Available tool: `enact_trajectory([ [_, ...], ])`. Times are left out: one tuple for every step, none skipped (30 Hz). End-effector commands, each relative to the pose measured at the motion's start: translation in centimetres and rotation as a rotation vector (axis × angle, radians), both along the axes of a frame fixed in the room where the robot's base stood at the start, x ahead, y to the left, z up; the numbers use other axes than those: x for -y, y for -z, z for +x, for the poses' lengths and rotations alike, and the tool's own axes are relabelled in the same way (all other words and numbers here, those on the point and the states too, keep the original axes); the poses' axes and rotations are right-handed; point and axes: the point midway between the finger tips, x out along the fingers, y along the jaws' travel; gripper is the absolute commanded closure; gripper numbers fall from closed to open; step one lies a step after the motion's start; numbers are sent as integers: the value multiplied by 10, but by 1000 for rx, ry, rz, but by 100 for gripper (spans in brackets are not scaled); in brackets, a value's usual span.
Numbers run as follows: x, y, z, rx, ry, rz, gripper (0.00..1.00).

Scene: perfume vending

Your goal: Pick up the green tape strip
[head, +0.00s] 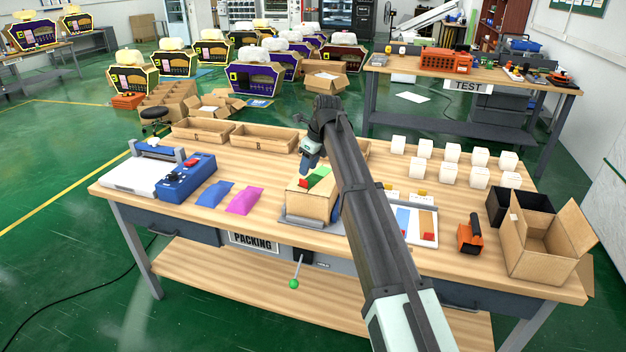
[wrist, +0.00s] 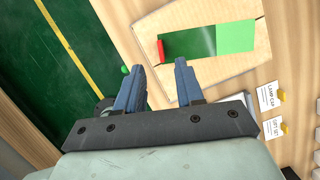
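The green tape strip (head: 321,173) lies on top of a cardboard box (head: 309,204) on the packing table. In the wrist view the strip (wrist: 236,37) is bright green at its right end and darker green toward the left. A small red piece (wrist: 160,50) is at its left end. My gripper (head: 309,160) is above the box, just behind and left of the strip in the head view. In the wrist view my gripper (wrist: 157,67) has its two blue-grey fingers apart, with nothing between them. The strip is beyond the fingertips, mostly to their right. My arm hides part of the box's right side.
A white tray (head: 430,241) with coloured strips is right of the box. A blue device (head: 188,178), blue pouch (head: 215,194) and pink pouch (head: 245,200) are left. Wooden trays (head: 265,139) stand behind. Several white boxes (head: 452,153), an orange tool (head: 470,236) and an open carton (head: 545,245) are right.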

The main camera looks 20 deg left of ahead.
Motion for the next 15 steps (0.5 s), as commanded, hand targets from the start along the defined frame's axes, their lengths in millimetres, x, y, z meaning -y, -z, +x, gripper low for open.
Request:
enact_trajectory([
  [-1,6,0,0,0,-1,63],
  [-2,8,1,0,0,0,63],
  [-3,10,1,0,0,0,63],
  [-3,11,1,1,0,0,63],
  [-3,12,1,1,0,0,63],
  [-4,13,1,1,0,0,63],
  [-4,14,2,1,0,0,63],
  [-4,16,2,0,0,0,63],
  [-5,19,2,0,0,0,63],
  [-6,22,3,0,0,-1,63],
  [-7,26,3,0,0,-1,63],
  [-8,31,4,0,0,-1,63],
  [-9,35,4,0,0,-1,63],
  [-11,39,5,0,0,-1,63],
  [-12,44,6,0,0,-1,63],
])
